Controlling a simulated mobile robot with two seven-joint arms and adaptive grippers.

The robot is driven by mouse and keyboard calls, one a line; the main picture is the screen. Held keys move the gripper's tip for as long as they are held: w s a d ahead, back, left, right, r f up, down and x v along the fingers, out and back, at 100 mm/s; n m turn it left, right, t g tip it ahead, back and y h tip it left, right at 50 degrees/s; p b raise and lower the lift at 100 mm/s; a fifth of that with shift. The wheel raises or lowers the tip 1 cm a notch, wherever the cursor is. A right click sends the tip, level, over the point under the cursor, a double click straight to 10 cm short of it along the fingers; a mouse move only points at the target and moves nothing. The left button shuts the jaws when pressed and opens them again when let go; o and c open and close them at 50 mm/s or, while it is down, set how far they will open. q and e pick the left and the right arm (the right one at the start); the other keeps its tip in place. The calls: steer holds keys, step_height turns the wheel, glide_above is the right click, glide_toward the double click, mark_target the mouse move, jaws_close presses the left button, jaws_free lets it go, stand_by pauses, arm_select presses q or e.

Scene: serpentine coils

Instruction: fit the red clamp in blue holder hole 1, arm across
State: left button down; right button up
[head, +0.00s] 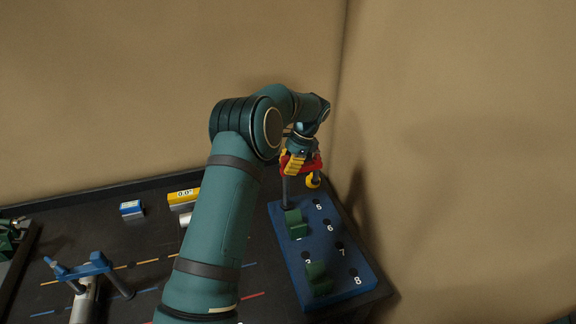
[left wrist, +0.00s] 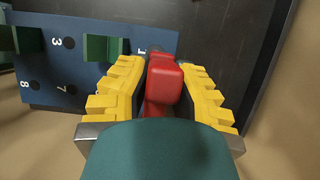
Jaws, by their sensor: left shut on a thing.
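The red clamp (head: 316,164) is gripped between the yellow finger pads of my left gripper (head: 295,162). In the left wrist view, the red clamp (left wrist: 164,84) sits between both pads. Its dark post (head: 286,190) points down at the far left corner of the blue holder (head: 283,238); I cannot tell whether the tip is inside hole 1. The label 1 shows just beside the clamp in the wrist view, on the blue holder (left wrist: 60,88). My right gripper is not in view.
Two green clamps (head: 296,224) (head: 317,280) stand in the holder's left column. Holes 5 to 8 in the right column look empty. A blue clamp-like piece (head: 84,267), a small blue box (head: 131,209) and a yellow block (head: 183,196) are on the dark table. A wall stands close behind.

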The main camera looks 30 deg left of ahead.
arm_select(q)
steer(key=shift+f, duration=0.75)
steer(key=c, duration=0.9)
jaws_free()
steer(key=v, duration=1.2)
